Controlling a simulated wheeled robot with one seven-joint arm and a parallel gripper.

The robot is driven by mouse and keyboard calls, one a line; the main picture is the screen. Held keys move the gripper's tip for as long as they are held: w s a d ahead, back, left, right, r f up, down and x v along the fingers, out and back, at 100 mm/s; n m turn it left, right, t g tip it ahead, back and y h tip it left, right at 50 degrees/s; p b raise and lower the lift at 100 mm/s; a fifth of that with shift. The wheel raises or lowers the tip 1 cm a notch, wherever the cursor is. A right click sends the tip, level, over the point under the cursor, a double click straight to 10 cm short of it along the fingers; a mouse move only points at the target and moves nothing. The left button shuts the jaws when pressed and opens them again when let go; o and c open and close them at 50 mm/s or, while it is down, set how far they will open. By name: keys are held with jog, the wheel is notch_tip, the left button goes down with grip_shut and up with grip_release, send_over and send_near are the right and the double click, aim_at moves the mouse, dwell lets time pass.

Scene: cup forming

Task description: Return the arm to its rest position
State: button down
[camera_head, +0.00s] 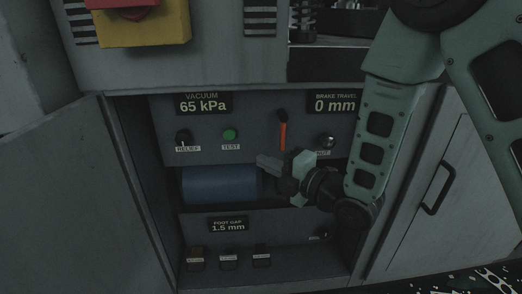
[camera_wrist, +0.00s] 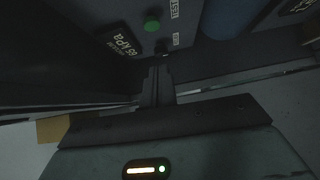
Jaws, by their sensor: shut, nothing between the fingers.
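My gripper (camera_head: 262,164) is in front of the open cabinet, near the right end of the blue cylinder (camera_head: 218,185) in the head view. Its fingers are shut with nothing between them. In the wrist view the closed fingers (camera_wrist: 157,84) point toward the control panel, near the relief knob. My arm comes down from the upper right in the head view, its forearm covering part of the right side of the panel. The control panel (camera_head: 255,140) shows a vacuum display reading 65 kPa (camera_head: 203,103), a brake travel display reading 0 mm (camera_head: 335,103), a green test button (camera_head: 229,134) and an orange-red lever (camera_head: 283,135).
An open cabinet door (camera_head: 80,200) stands at the left. A lower panel (camera_head: 228,225) reads foot gap 1.5 mm. A yellow box with a red switch (camera_head: 145,25) is above.

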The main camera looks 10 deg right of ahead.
jog(key=s+d+m+g+h, duration=0.3)
jog(key=s+m+g+h, duration=0.3)
jog(key=s+m, duration=0.5)
jog(key=s+d+m+g+h, duration=0.3)
jog(key=s+m+g+h, duration=0.4)
jog(key=s, duration=0.8)
notch_tip(320, 180, up, 32)
jog(key=m+y+p, duration=0.1)
jog(key=p, duration=3)
jog(key=shift+s+d+f, duration=0.2)
jog(key=shift+s+d, duration=0.05)
jog(key=shift+s, duration=0.05)
jog(key=shift+f, duration=0.1)
